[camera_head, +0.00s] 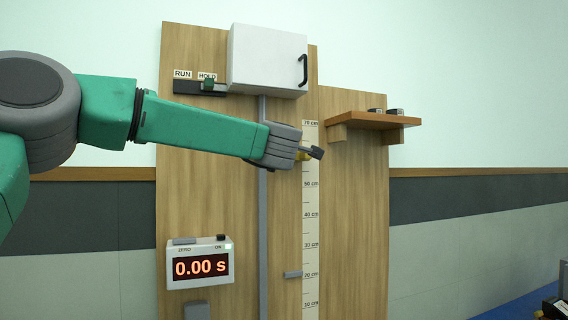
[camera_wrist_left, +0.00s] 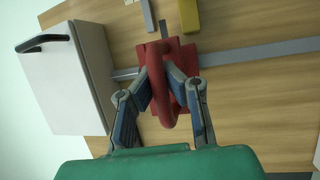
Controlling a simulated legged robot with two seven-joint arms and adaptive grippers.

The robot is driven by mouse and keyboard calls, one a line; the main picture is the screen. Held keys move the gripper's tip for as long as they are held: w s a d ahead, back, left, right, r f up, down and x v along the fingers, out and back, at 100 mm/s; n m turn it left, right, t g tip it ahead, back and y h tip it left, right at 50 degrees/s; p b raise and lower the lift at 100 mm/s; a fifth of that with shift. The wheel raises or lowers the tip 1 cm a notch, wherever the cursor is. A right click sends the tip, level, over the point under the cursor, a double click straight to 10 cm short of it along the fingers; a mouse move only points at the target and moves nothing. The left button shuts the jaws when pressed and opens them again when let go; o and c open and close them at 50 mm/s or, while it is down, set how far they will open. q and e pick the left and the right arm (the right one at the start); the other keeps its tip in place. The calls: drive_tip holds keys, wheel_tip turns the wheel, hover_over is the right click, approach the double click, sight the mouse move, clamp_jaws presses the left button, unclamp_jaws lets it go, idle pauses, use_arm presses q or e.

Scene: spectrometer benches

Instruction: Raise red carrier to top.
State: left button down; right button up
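The red carrier (camera_wrist_left: 195,65) shows in the left wrist view, in front of the grey vertical rail (camera_wrist_left: 255,51), with a red loop handle (camera_wrist_left: 163,95). My left gripper (camera_wrist_left: 162,82) has its two fingers on either side of this loop and appears closed on it. In the head view my left gripper (camera_head: 312,153) is at the upper part of the rail (camera_head: 263,220), just below the white box (camera_head: 267,60). It hides the carrier there. My right gripper is not in view.
A ruler (camera_head: 311,230) runs beside the rail, with a small grey marker (camera_head: 292,274) low down. A yellow piece (camera_head: 302,156) is near my fingers. A RUN/HOLD switch (camera_head: 208,85), a timer reading 0.00 s (camera_head: 200,267) and a wooden shelf (camera_head: 372,119) are on the board.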

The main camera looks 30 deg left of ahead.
use_arm(q)
drive_tip(key=shift+s+r, duration=0.1)
drive_tip(key=shift+r, duration=2.3)
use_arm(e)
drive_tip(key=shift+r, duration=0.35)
use_arm(q)
drive_tip(key=c, duration=1.6)
unclamp_jaws()
drive_tip(key=shift+s, duration=0.1)
drive_tip(key=shift+o, duration=0.2)
drive_tip(key=shift+s, duration=0.25)
drive_tip(key=shift+w+d, duration=0.1)
drive_tip(key=shift+d+f, duration=0.1)
drive_tip(key=shift+f, duration=0.1)
drive_tip(key=v, duration=1.2)
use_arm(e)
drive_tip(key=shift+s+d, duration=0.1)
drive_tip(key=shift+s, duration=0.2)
use_arm(q)
drive_tip(key=shift+r, duration=0.15)
